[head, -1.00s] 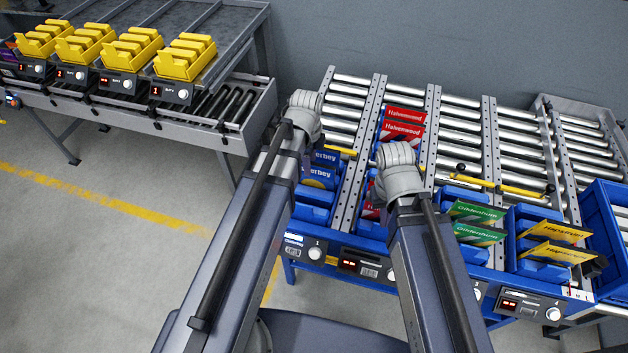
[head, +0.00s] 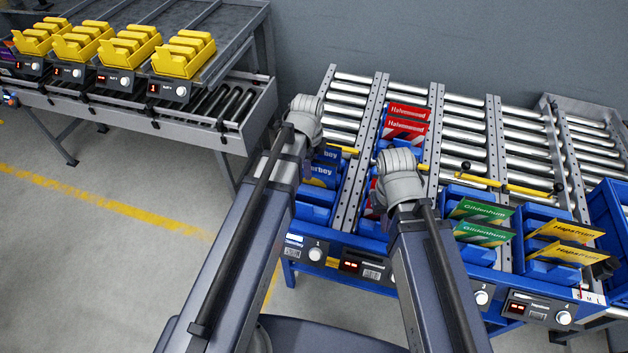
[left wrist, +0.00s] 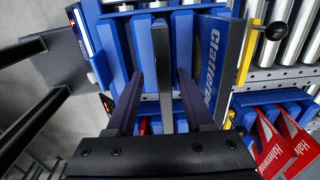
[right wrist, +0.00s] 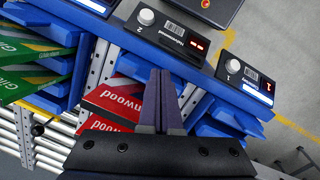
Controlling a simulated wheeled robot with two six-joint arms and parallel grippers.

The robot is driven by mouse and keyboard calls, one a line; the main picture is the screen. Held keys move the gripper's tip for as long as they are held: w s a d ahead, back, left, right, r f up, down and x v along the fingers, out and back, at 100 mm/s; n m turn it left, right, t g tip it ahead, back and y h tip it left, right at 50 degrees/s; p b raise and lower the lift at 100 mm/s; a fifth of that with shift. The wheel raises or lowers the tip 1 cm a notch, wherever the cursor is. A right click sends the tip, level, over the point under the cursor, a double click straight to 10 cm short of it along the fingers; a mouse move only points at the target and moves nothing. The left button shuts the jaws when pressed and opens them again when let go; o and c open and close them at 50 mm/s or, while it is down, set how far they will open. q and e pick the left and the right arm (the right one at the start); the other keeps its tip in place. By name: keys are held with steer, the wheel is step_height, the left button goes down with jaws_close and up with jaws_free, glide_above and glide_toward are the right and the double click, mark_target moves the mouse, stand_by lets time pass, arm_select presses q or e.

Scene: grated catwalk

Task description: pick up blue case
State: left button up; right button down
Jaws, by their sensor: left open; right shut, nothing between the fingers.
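Two blue cases with white lettering stand in the leftmost lane of the roller rack, partly hidden by my left wrist; the front one (head: 320,174) is clearer. In the left wrist view a lettered blue case (left wrist: 212,65) lies just right of my left gripper's right finger. My right gripper (right wrist: 158,78) is shut and empty above red cases (right wrist: 112,103) in the neighbouring lane.
Red cases (head: 406,112) stand further back in the second lane. Green (head: 482,210) and yellow cases (head: 568,232) stand in lanes to the right. Yellow rods with black knobs (head: 500,186) cross the lanes. Yellow bins (head: 185,53) sit on a grey rack at left. The floor at left is clear.

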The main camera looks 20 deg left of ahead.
mark_target(314, 174)
arm_select(q)
steer(key=f+b, duration=0.3)
steer(key=w+f+b, duration=0.1)
steer(key=f+b, duration=0.1)
steer(key=shift+d+f, duration=0.1)
steer(key=shift+d, duration=0.2)
jaws_close()
stand_by(0.5)
